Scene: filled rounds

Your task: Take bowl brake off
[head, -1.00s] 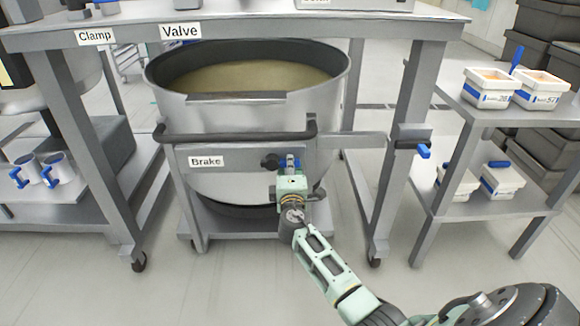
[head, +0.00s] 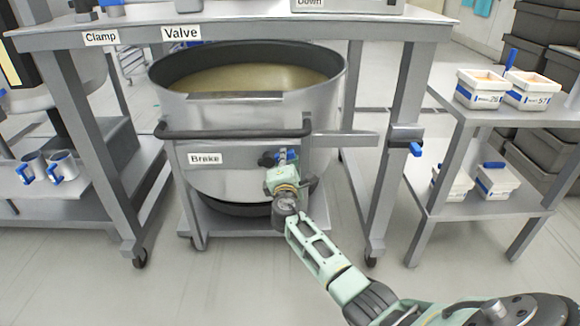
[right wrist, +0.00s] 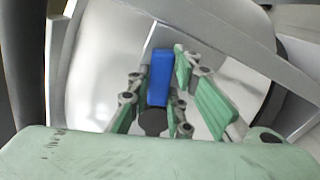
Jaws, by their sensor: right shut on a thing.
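The steel bowl (head: 235,108) stands on a wheeled frame under the table and holds a tan mass. The plate marked Brake (head: 205,158) is on its front. To the right of that sign is the brake, with a dark knob (head: 267,159) and a blue lever (head: 289,154). My right gripper (head: 284,161) reaches up from below and is shut on the blue lever. In the right wrist view the blue lever (right wrist: 160,78) stands upright between the green fingers, with a dark round part below it. My left gripper is not in view.
A grey rail (head: 235,133) runs across the bowl front above the brake. The table (head: 240,34) with its Clamp and Valve signs spans above the bowl. A side shelf (head: 478,120) with white tubs stands to the right. The floor in front is open.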

